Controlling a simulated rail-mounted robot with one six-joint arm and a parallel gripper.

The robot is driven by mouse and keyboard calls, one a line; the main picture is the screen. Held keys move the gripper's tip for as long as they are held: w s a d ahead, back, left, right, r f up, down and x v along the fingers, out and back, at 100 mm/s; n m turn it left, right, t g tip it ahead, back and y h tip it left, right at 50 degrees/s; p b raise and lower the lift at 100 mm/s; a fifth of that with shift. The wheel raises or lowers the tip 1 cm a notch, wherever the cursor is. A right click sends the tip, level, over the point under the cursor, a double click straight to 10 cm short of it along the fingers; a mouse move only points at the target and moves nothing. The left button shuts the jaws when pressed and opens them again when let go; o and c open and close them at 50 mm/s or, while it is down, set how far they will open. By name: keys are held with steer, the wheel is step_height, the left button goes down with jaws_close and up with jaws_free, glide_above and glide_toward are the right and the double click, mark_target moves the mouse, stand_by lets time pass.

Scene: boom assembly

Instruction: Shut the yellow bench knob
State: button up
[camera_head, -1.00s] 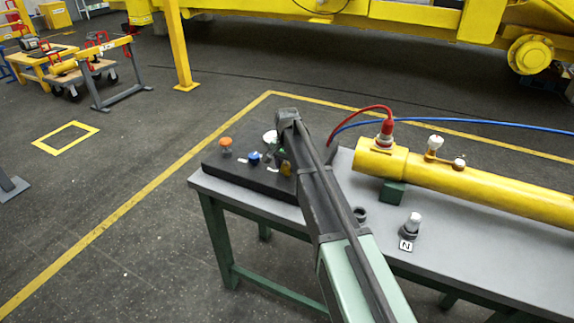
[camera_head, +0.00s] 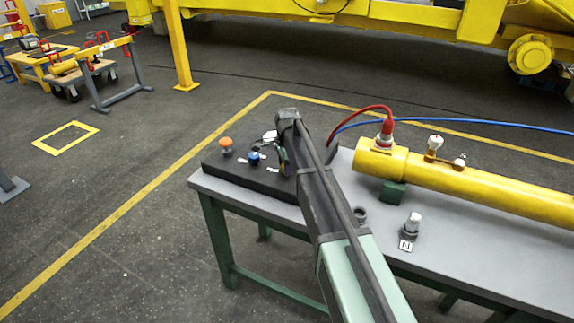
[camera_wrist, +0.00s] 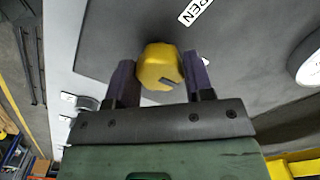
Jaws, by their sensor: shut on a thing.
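The yellow bench knob (camera_wrist: 159,68) sits on the dark panel in the wrist view, between the two fingers of my gripper (camera_wrist: 160,80). A grey slot or mark shows on the knob's near side. The fingers are shut on it from both sides. In the head view my arm hides the yellow knob, and my gripper (camera_head: 279,152) is partly hidden behind my own wrist at the black panel (camera_head: 225,171).
An orange knob (camera_head: 226,145) and a blue knob (camera_head: 253,158) stand on the panel left of my gripper. A yellow cylinder (camera_head: 470,189) with a red hose fitting (camera_head: 386,132) lies right of my arm. A white-topped fitting (camera_head: 413,222) stands on the grey bench (camera_head: 480,257).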

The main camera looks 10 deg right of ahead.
stand_by(0.3)
steer(key=o, duration=0.9)
steer(key=shift+r, duration=0.1)
step_height(320, 180, up, 11)
steer(key=p, duration=1)
steer(key=shift+f+p, duration=0.2)
steer(key=shift+p, duration=0.2)
